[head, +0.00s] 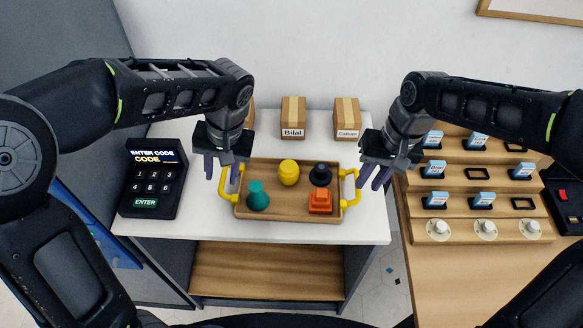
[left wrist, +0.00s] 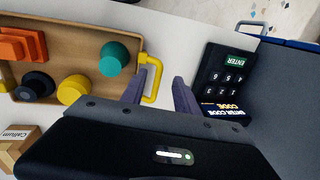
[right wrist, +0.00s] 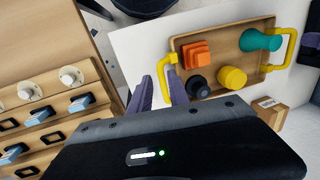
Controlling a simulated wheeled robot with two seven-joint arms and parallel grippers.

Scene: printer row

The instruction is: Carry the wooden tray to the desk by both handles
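The wooden tray (head: 286,213) lies on a white surface and has a yellow handle at each end. On it stand a teal piece (head: 257,196), a yellow piece (head: 289,172), a black piece (head: 321,174) and an orange piece (head: 320,201). My left gripper (head: 222,180) is open above the left handle (head: 225,187). In the left wrist view its fingers (left wrist: 160,92) lie on either side of that handle's bar. My right gripper (head: 375,178) is open at the right handle (head: 351,188); in the right wrist view its fingers (right wrist: 158,92) straddle or nearly straddle the handle. Both grippers look empty.
A black keypad (head: 153,180) stands left of the tray. Small cardboard boxes labelled Bilal (head: 293,118) and Callum (head: 347,119) stand behind it. A tiered wooden rack (head: 470,185) with blue-topped pieces and white knobs is on the right. Bare wooden surface (head: 480,275) lies in front of the rack.

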